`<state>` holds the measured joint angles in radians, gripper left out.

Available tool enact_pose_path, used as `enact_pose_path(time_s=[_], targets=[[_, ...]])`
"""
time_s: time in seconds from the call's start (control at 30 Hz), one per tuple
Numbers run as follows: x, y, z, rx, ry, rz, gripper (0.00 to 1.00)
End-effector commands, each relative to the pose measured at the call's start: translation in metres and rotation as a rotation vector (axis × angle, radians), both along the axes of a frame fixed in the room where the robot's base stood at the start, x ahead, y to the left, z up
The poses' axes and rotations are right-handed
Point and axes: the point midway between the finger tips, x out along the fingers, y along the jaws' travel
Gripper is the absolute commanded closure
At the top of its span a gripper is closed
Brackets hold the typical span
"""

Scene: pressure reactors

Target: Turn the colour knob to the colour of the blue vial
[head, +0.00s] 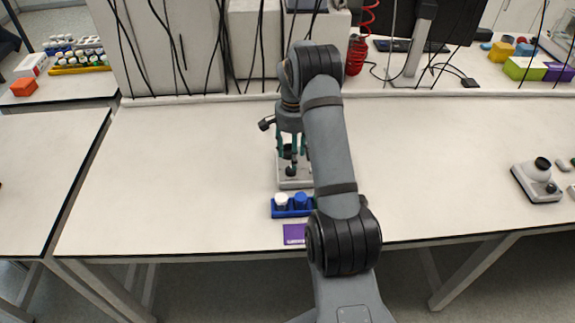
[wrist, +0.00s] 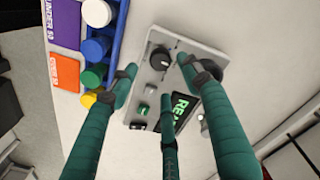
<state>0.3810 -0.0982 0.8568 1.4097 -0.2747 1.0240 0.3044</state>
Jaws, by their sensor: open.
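A grey control panel (wrist: 205,53) carries a black round knob (wrist: 160,58) and a dark display (wrist: 183,110) with green letters starting "RE"; the colour it is set to cannot be read. My gripper (wrist: 158,75), with three teal fingers, is open above the panel, its fingertips spread around the knob area; contact cannot be told. In the head view my gripper (head: 291,156) points down over the panel (head: 296,184). The blue vial (wrist: 95,47) stands in a blue rack (wrist: 119,32) beside the panel; it also shows in the head view (head: 301,199).
The rack also holds a white vial (wrist: 97,12), a green vial (wrist: 93,75) and a yellow vial (wrist: 88,100). A purple card (wrist: 63,22) and an orange card (wrist: 66,74) lie beside it. The table left of the panel is clear. Another device (head: 537,181) stands far right.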

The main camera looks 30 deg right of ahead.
Motion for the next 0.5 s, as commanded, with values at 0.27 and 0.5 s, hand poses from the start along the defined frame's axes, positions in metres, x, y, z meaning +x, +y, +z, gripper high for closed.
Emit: enact_pose_path(time_s=[0.27,0.5], targets=[[-0.001,0.0,-0.044,0.001,0.002,-0.002,0.52],[0.0,0.0,-0.059,0.0,-0.001,0.0,0.52]])
